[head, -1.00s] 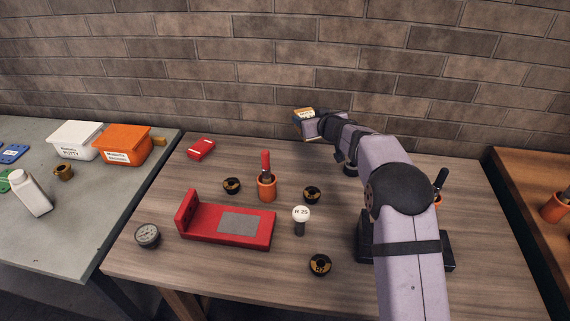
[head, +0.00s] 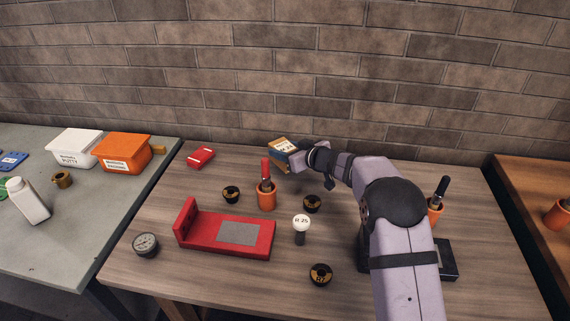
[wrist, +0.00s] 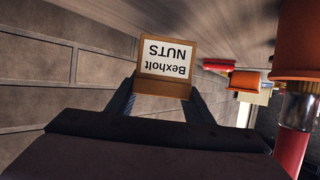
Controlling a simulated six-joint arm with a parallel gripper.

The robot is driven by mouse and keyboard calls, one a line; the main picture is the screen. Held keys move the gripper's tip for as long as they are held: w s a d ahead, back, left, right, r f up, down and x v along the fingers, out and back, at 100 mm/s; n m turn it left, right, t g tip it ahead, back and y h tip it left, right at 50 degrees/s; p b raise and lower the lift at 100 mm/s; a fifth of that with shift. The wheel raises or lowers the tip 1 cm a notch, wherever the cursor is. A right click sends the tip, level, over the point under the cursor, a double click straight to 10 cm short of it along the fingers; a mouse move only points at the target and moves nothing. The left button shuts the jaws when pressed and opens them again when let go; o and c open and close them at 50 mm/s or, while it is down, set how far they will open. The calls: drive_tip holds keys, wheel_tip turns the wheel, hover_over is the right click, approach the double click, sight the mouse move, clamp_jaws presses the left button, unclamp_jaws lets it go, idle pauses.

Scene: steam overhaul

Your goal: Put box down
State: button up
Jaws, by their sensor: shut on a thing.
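A small brown cardboard box (wrist: 165,88) with a white label reading "Bexholt NUTS" is held between the fingers of my gripper (wrist: 162,105). The label is upside down in the wrist view. In the head view, the box (head: 283,145) is at the far edge of the wooden table (head: 340,285), near the brick wall. My gripper (head: 290,157) is shut on it. Whether the box touches the table or hangs above it is hard to tell.
An orange pot with a red-handled tool (head: 266,195) stands just in front of the box. A red box (head: 201,158) lies to the left. Black round parts (head: 231,194) and a red stand (head: 200,229) are nearer. The back-left tabletop between red box and gripper is clear.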

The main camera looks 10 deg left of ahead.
drive_tip(key=shift+f+b, duration=0.3)
drive_tip(key=shift+f, duration=1.8)
drive_tip(key=shift+f, duration=0.1)
drive_tip(key=o, duration=1.3)
drive_tip(key=shift+f, duration=0.1)
drive_tip(key=shift+s+d+r, duration=0.2)
drive_tip(key=shift+r, duration=0.05)
drive_tip(key=b+v, duration=0.1)
drive_tip(key=v, duration=1)
drive_tip(key=shift+s+d, duration=0.2)
drive_tip(key=shift+s, duration=0.05)
